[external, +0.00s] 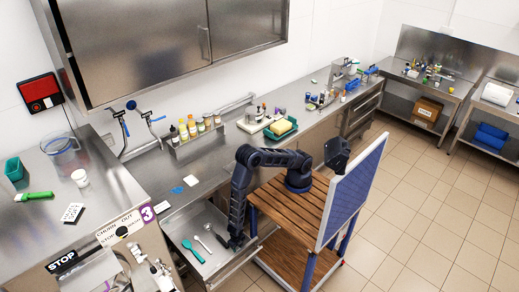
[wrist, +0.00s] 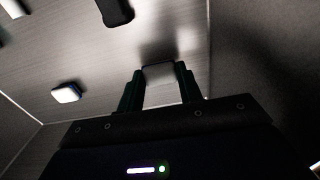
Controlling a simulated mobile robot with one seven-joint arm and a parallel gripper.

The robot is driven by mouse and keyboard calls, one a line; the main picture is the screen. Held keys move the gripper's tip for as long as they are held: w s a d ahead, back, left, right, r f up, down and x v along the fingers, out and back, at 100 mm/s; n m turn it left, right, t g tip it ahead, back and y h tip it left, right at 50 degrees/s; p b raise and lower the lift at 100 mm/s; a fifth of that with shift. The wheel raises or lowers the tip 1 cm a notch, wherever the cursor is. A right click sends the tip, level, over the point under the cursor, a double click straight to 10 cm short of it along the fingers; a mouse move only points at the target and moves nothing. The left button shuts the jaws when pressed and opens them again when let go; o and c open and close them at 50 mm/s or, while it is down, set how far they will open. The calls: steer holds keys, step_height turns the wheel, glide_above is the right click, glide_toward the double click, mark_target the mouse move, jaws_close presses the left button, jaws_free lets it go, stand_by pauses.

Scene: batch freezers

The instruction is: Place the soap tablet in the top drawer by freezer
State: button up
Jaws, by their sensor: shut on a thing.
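The open drawer (external: 183,226) pulls out below the counter at the lower left, and its inside fills the wrist view (wrist: 95,60). My gripper (external: 236,240) reaches down into the drawer at its right side. In the wrist view my gripper (wrist: 158,76) is shut on a small pale block, the soap tablet (wrist: 158,71), between its fingertips. The tablet is close above the drawer floor; I cannot tell whether it touches. In the external view the tablet is hidden by my gripper.
A teal spoon (external: 192,250) and metal utensils (external: 204,244) lie in the drawer. A small white-and-blue block (wrist: 66,93) lies left of my gripper in the wrist view. Blue cloths (external: 190,180) lie on the counter above. Drawer walls rise close around my gripper.

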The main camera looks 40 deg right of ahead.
mark_target(237, 248)
steer(key=shift+f, duration=0.7)
steer(key=shift+f, duration=0.15)
steer(key=o, duration=1)
steer(key=shift+c, duration=0.2)
step_height(237, 248, up, 12)
steer(key=shift+r, duration=0.25)
